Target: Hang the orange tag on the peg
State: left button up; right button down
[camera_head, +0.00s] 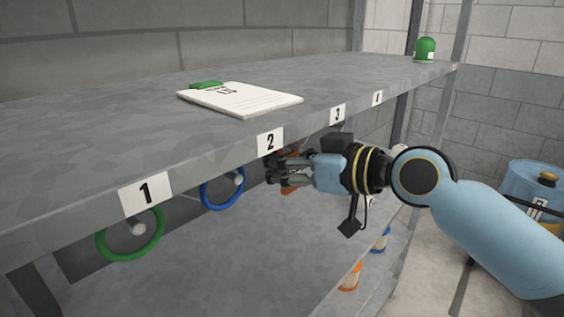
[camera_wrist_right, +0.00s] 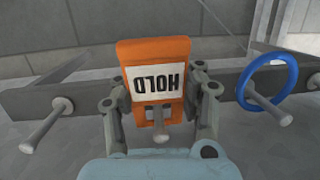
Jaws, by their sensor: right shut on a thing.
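The orange tag (camera_wrist_right: 152,52) with a white "HOLD" label is between the fingers of my right gripper (camera_wrist_right: 160,105), which is shut on it. The wrist view shows the label upside down. My left gripper is out of view.
A blue ring (camera_head: 204,197) and a green ring (camera_head: 101,248) hang on pegs to the left. A bare peg (camera_wrist_right: 48,126) shows in the wrist view. The shelf (camera_head: 75,150) above holds a clipboard (camera_head: 250,102) and a green object (camera_head: 425,50).

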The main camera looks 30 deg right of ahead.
dwell(0.3)
jog(key=c, duration=0.7)
grip_release()
jog(key=shift+s, duration=0.1)
